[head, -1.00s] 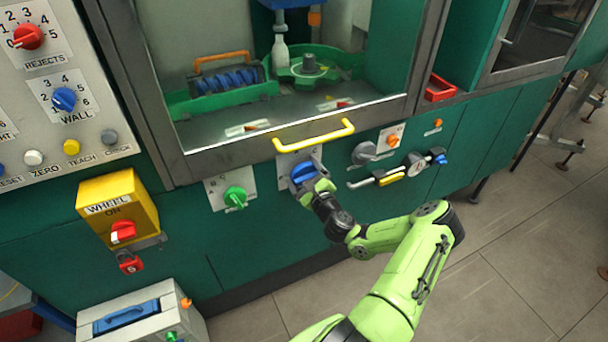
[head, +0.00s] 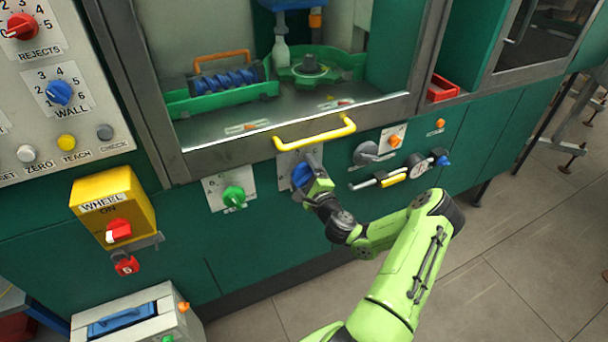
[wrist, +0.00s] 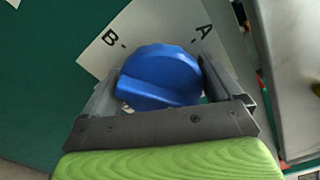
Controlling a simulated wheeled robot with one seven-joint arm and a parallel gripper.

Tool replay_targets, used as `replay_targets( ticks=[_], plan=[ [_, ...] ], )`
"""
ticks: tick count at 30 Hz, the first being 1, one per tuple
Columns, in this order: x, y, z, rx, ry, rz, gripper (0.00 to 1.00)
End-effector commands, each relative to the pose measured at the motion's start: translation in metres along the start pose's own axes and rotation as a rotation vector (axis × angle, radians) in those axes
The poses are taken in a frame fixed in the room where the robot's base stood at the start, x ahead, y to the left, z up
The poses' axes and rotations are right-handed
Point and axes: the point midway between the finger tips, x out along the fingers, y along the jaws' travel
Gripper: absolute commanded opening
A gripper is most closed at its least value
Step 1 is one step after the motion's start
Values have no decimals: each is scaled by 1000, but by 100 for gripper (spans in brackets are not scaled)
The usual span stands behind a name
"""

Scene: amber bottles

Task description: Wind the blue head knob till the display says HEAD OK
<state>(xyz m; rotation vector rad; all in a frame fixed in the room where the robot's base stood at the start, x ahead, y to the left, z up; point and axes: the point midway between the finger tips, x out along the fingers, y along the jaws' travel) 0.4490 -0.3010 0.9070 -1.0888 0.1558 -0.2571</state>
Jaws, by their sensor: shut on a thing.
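The blue head knob (head: 301,175) sits on a pale plate on the green machine front, below the yellow door handle. In the wrist view the blue knob (wrist: 160,77) fills the space between my two fingers, with the letters A and B on the plate (wrist: 150,25) behind it. My gripper (head: 312,178) is shut on the knob, and it shows from behind in the wrist view (wrist: 160,88). The knob's pointer is hard to read. No display saying HEAD OK is in view.
A yellow handle (head: 314,133) juts out just above my gripper. A green knob (head: 234,196) is to the left. A yellow WHEEL box (head: 113,208) stands out at the left.

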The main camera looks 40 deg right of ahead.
Motion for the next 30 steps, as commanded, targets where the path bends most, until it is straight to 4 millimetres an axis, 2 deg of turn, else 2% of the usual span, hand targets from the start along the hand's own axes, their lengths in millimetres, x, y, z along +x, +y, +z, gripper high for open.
replay_targets(
  ticks=[6,7,8,17,20,30],
  plan=[
    [0,1,-1,0,3,4,62],
    [0,1,-1,0,3,4,94],
    [0,2,-1,0,3,4,98],
    [-6,1,-1,3,2,3,100],
    [-24,2,-2,7,4,5,100],
    [-121,1,-2,11,9,3,100]
  ],
)
